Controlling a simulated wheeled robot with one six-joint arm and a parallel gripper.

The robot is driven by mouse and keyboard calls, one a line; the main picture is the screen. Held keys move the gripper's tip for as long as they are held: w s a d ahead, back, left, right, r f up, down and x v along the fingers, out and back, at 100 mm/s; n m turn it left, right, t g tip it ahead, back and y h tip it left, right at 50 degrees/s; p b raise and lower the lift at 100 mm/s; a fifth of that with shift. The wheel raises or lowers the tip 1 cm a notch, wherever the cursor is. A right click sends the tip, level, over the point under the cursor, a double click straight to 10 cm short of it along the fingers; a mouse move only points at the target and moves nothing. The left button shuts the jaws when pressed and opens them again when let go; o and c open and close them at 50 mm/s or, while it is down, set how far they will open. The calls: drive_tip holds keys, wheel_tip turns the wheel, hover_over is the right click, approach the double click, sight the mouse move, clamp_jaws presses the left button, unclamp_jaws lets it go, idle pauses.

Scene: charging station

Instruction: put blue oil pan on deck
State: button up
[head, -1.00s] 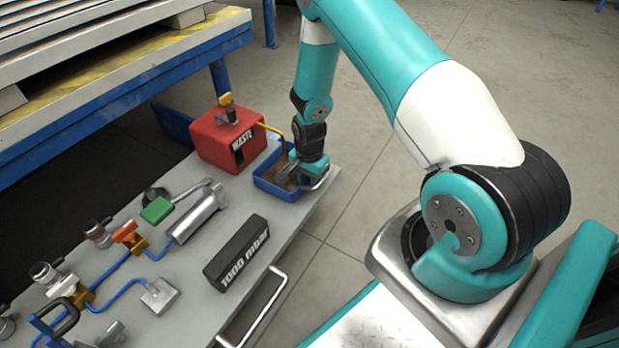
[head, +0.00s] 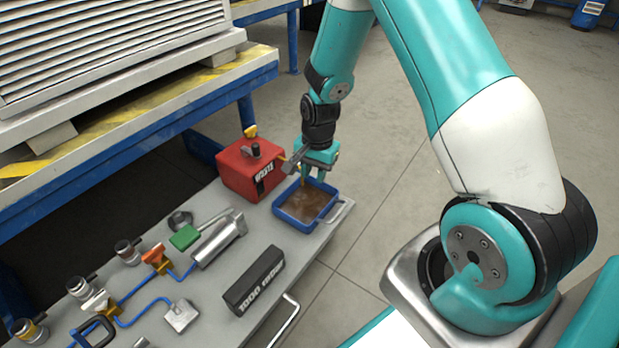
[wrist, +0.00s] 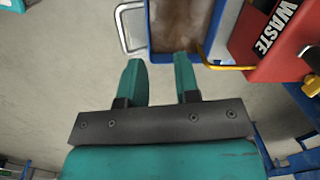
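The blue oil pan (head: 292,219) rests on the grey cart top beside the red waste can, at the cart's far right corner. Its inside is brown. It also shows at the top of the wrist view (wrist: 149,28), partly cut off by the frame. My gripper (head: 318,167) is above the pan's far side in the head view. In the wrist view my gripper (wrist: 158,75) has its two teal fingers apart with nothing between them. The tips appear clear of the pan. I cannot tell for sure which surface is the deck.
The red waste can (head: 245,175) with its yellow spout (wrist: 222,66) stands close beside the pan. A black block (head: 254,280), a metal cylinder (head: 218,240) and hose fittings lie on the cart. A blue-framed rack (head: 120,140) stands behind. The floor at right is open.

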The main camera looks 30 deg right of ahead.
drive_tip(key=s+a+r+n+y, duration=0.1)
drive_tip(key=s+a+r+n, duration=0.1)
drive_tip(key=a+r+n, duration=0.55)
drive_tip(key=s+a+r+n+y, duration=0.1)
drive_tip(key=s+a+r+n, duration=0.4)
drive_tip(key=s+r, duration=0.4)
drive_tip(key=s+a+r+n+y, duration=0.1)
drive_tip(key=s+a+r+n, duration=0.5)
drive_tip(key=s+r, duration=0.4)
drive_tip(key=shift+s+r+y, duration=0.2)
drive_tip(key=shift+s+y, duration=0.1)
drive_tip(key=shift+s, duration=0.55)
drive_tip(key=shift+a+n, duration=0.25)
